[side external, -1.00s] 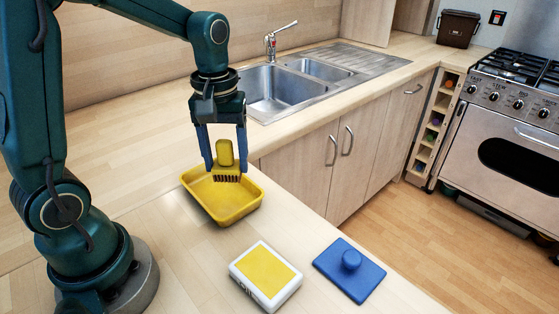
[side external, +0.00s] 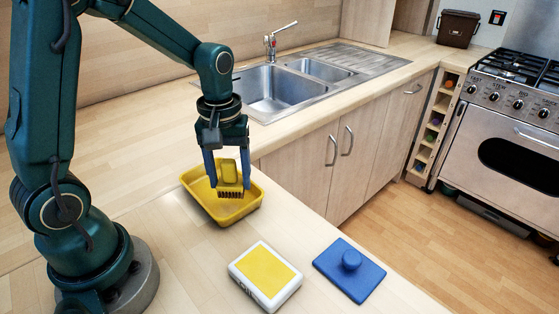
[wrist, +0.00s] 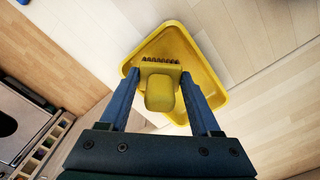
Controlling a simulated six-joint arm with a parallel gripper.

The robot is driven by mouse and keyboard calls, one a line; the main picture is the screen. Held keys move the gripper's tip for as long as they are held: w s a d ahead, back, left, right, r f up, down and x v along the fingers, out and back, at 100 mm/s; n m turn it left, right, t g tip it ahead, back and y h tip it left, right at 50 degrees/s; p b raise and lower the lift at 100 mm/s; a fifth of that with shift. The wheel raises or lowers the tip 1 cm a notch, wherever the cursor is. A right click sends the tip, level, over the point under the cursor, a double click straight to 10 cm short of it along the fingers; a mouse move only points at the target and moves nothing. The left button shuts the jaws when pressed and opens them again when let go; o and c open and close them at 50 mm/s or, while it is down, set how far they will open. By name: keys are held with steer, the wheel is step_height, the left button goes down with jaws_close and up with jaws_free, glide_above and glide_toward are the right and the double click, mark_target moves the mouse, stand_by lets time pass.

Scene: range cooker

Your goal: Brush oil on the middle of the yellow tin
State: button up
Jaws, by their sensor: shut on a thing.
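My gripper (side external: 228,184) is shut on a yellow brush (side external: 229,178) with dark bristles pointing down. The brush also shows between the fingers in the wrist view (wrist: 160,90). The yellow tin (side external: 196,184) is a shallow tray with sloping walls on the counter. The brush is over the tin's inside, toward its right and front part in the side view. In the wrist view the tin (wrist: 205,75) lies behind the brush and fingers. I cannot tell whether the bristles touch the tin's floor.
A white box with a yellow top (side external: 266,275) and a blue lid with a round knob (side external: 349,271) lie on the counter in front right of the tin. A sink (side external: 275,85) is behind. The counter's edge drops to the floor right of the tin.

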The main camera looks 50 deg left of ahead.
mark_target(226, 161)
step_height(226, 161, down, 4)
steer(key=shift+r, duration=0.15)
steer(key=shift+a, duration=0.35)
steer(key=shift+c, duration=0.5)
steer(key=shift+a, duration=4.2)
steer(key=shift+d, duration=4.55)
steer(key=shift+a, duration=4.55)
steer(key=shift+s+d, duration=0.1)
steer(key=shift+d, duration=4.35)
steer(key=shift+a, duration=4.35)
steer(key=shift+d, duration=4.5)
step_height(226, 161, up, 2)
steer(key=shift+r, duration=2.95)
